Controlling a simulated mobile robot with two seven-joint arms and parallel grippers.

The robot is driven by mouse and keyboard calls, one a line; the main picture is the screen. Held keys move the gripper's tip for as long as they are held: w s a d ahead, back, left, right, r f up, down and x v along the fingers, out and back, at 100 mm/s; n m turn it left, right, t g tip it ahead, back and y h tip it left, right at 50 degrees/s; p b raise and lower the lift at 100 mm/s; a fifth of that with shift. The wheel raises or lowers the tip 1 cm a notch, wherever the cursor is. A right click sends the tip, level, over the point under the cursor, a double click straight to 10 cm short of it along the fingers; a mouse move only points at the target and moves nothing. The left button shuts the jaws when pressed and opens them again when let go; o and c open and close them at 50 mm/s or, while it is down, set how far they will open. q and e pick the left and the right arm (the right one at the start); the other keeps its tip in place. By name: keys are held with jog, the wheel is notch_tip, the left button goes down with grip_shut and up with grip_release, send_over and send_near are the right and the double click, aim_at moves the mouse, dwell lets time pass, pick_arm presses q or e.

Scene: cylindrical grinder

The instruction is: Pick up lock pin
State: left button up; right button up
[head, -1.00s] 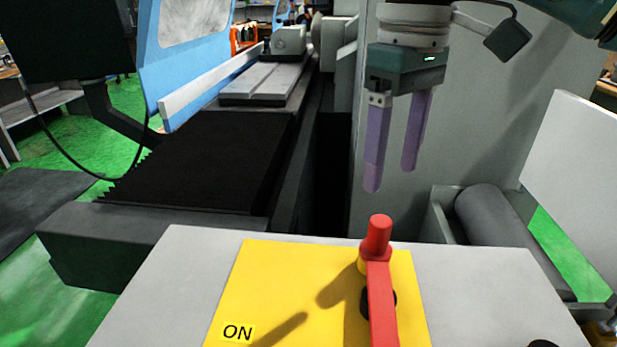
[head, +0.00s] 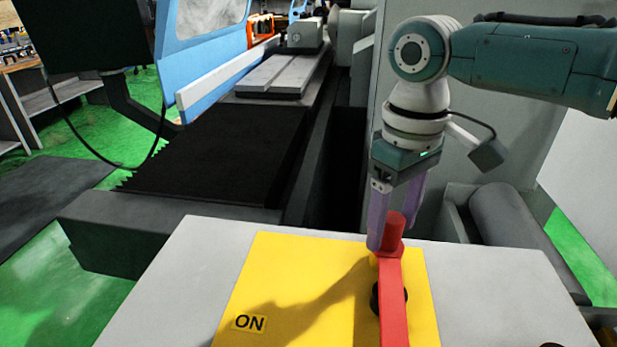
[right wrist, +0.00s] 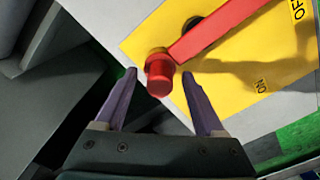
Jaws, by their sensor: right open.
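The red lock pin (head: 395,232) stands upright at the far end of a red lever (head: 394,290) on a yellow switch plate (head: 290,290). In the right wrist view the pin (right wrist: 160,77) shows end-on between the two purple fingers. My right gripper (head: 396,228) is open, one finger on each side of the pin's upper part. A gap shows between the pin and each finger in the wrist view, so it is not gripped. The far finger's lower part is hidden behind the pin in the head view. My left gripper is not in view.
The yellow plate lies on a light grey cabinet top (head: 190,270), marked ON. A dark bellows cover (head: 215,155) and the machine bed lie beyond at left. A grey wall rises behind my right arm, and a grey roller (head: 505,225) sits at right.

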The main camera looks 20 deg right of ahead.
jog(key=shift+c, duration=0.2)
grip_shut()
dwell(0.4)
